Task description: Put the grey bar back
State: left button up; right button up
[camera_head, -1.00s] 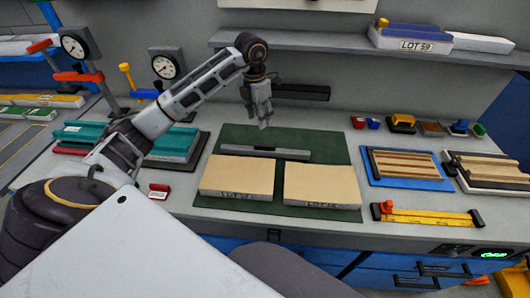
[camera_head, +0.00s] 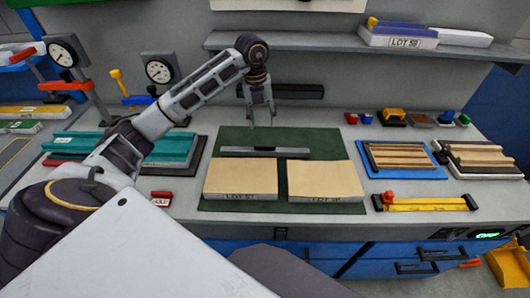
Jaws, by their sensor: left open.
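A grey bar (camera_head: 290,152) lies on the green mat (camera_head: 229,140), behind two tan-topped blocks. The left block (camera_head: 241,178) is marked LOT 57, and the right block (camera_head: 325,180) also carries a lot label that is hard to read. My left gripper (camera_head: 262,122) points down, open and empty, above the back part of the mat, near the bar's left half and apart from it. A dark holder or rail (camera_head: 298,91) is fixed on the wall behind the gripper. My right gripper is not in view.
Teal slabs (camera_head: 175,148) and dial gauges (camera_head: 159,70) stand at left. A blue tray with wooden strips (camera_head: 403,157) and a yellow bar tool (camera_head: 426,203) lie at right. A shelf (camera_head: 330,47) with a LOT 59 box (camera_head: 399,38) hangs above.

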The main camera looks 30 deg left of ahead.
aim_at(267, 145)
pick_arm(q)
jog(key=f+n, duration=0.2)
jog(key=n, duration=0.3)
jog(key=d+f+n, duration=0.1)
jog(key=f+n, duration=0.2)
jog(key=n, duration=0.3)
jog(key=f+n, duration=0.2)
jog(key=n, duration=0.4)
jog(key=shift+w+d+f, duration=0.1)
jog(key=shift+d+f, duration=0.05)
jog(key=shift+f, duration=0.6)
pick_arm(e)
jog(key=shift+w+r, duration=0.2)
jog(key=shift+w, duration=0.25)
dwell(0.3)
